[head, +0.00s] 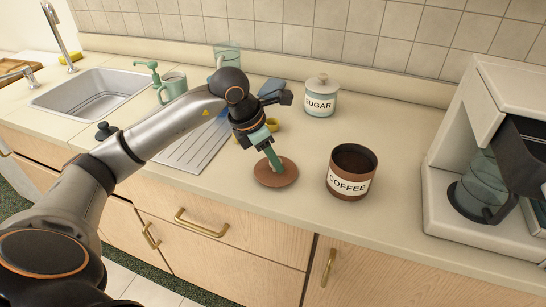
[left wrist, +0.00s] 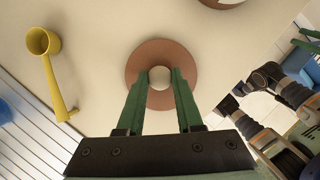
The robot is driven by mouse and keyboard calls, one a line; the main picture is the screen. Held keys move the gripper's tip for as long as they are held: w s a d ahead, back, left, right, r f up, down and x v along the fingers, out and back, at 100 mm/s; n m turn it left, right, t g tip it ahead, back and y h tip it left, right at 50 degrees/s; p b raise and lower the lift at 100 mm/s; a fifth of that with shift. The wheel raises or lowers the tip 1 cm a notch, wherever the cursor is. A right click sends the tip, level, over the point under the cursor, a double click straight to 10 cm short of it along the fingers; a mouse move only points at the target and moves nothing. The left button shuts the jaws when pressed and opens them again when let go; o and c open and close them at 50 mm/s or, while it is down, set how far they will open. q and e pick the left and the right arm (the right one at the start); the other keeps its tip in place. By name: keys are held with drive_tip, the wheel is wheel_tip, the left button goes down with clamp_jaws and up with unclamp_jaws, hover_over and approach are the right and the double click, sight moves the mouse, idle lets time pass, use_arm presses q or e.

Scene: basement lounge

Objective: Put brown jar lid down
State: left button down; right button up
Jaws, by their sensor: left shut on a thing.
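The brown jar lid (head: 276,173) is a flat, round disc lying level at the front part of the counter, left of the open coffee jar (head: 352,172). I cannot tell whether it touches the counter or hangs just above it. My left gripper (head: 272,160) points down at its middle. In the left wrist view, the green fingers (left wrist: 159,75) are shut on the pale round knob of the lid (left wrist: 160,47). The coffee jar is brown with a COFFEE label, its top uncovered and dark inside. My right gripper is not clearly seen.
A yellow scoop (left wrist: 49,75) lies behind the lid, beside the ribbed drainboard (head: 190,148). The lidded sugar jar (head: 321,97) stands farther back. A coffee maker (head: 470,170) is at the right, a sink (head: 92,97) at the left. The counter's front edge is close to the lid.

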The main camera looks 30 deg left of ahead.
use_arm(q)
drive_tip(key=shift+f, duration=0.1)
drive_tip(key=shift+f, duration=0.15)
drive_tip(key=c, duration=0.6)
unclamp_jaws()
drive_tip(key=shift+o, duration=0.2)
drive_tip(key=shift+r, duration=0.3)
drive_tip(key=v, duration=1.2)
